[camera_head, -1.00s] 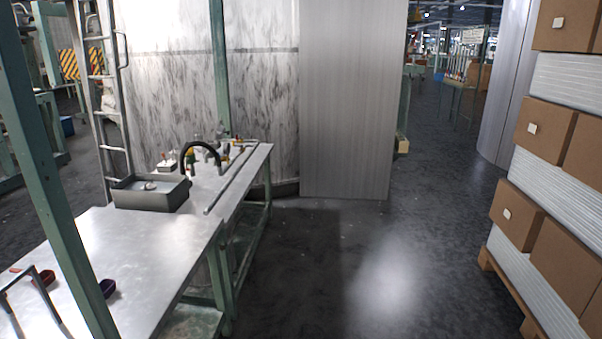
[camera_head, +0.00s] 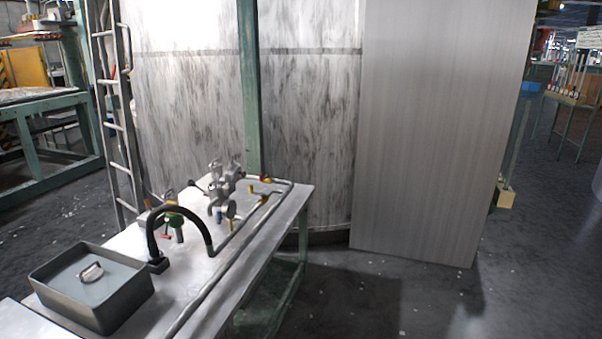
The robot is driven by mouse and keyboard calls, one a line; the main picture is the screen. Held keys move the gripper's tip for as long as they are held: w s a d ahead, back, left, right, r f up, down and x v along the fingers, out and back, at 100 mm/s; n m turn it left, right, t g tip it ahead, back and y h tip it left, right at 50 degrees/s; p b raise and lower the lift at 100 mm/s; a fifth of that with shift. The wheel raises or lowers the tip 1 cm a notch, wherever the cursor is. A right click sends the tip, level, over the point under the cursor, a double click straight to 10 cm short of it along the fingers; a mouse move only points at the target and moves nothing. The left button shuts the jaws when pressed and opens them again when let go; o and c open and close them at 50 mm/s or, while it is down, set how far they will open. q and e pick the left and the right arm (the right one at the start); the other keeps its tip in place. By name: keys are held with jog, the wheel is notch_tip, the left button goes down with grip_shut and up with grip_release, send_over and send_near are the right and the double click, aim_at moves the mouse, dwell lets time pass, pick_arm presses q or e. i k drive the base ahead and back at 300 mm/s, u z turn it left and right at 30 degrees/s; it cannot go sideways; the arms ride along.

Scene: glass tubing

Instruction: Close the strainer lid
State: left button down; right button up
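A grey metal fitting assembly (camera_head: 226,182) stands at the far end of the metal table, joined to pipes. It may be the strainer, but its lid is too small to make out. A round gauge (camera_head: 230,209) sits just in front of it. A dark grey rectangular box (camera_head: 92,287) stands at the near left of the table, with a flat panel and a small loop handle (camera_head: 90,271) inside its rim. Neither of my grippers is in view.
A black curved hose (camera_head: 152,235) arches up beside the box. A pipe (camera_head: 225,272) runs along the table's right side. A green post (camera_head: 249,90) and a ladder (camera_head: 117,120) stand behind. A tall grey panel (camera_head: 440,130) is at right. The floor right of the table (camera_head: 370,300) is clear.

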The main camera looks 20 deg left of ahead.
aim_at(238, 174)
jog(key=z, duration=0.2)
jog(key=i, duration=2.55)
jog(key=u, duration=3.05)
jog(key=i, duration=0.5)
jog(key=z, duration=0.05)
